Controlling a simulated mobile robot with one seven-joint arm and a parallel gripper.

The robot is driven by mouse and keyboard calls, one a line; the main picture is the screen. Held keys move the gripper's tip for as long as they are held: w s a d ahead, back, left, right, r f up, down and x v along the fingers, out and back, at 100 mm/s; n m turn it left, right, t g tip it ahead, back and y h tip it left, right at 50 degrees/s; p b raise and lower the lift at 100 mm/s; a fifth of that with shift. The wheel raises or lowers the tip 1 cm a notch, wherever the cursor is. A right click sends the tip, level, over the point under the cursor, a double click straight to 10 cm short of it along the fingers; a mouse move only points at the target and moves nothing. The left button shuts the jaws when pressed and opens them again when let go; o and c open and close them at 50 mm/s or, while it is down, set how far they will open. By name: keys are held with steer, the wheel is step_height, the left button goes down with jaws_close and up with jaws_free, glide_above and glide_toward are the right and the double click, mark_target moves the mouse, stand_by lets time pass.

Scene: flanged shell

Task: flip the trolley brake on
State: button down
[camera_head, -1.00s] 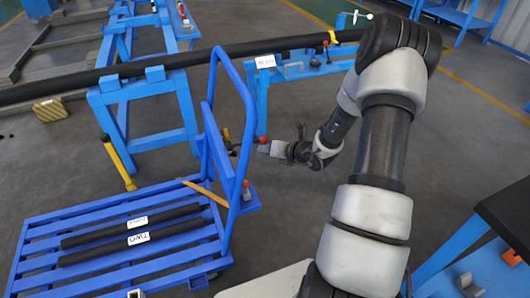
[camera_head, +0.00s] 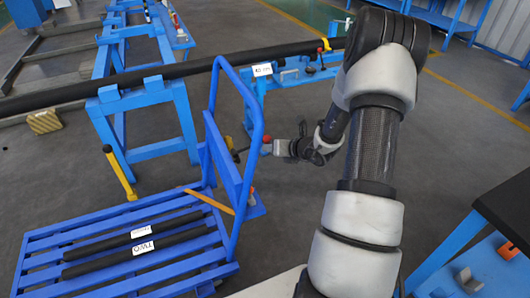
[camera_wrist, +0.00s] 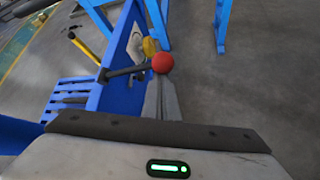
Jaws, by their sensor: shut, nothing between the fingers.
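The blue trolley (camera_head: 130,249) stands at the left, with a slatted deck and a tall hoop handle (camera_head: 262,130). A dark lever (camera_wrist: 127,72) sticks out from its blue upright panel and ends in a red ball knob (camera_wrist: 163,63).
Labelled dark bars (camera_head: 138,241) lie on the trolley deck. A long black pipe (camera_head: 200,66) rests on blue stands (camera_head: 145,97) behind. A yellow post (camera_head: 119,173) stands left of the handle. A dark-topped table (camera_head: 505,215) is at the right. Grey floor is open beyond my arm.

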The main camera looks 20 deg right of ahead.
steer(key=r, duration=0.2)
steer(key=r+p, duration=0.1)
steer(key=shift+w+a+r, duration=0.1)
steer(key=shift+a+r, duration=0.2)
steer(key=shift+r, duration=0.05)
steer(key=shift+a+r, duration=0.5)
steer(key=shift+r, duration=0.35)
glide_toward(268, 140)
steer(key=s+a, duration=0.3)
steer(key=a, duration=0.2)
steer(key=shift+s+d, duration=0.1)
steer(key=shift+d, duration=0.1)
steer(key=shift+f, duration=0.1)
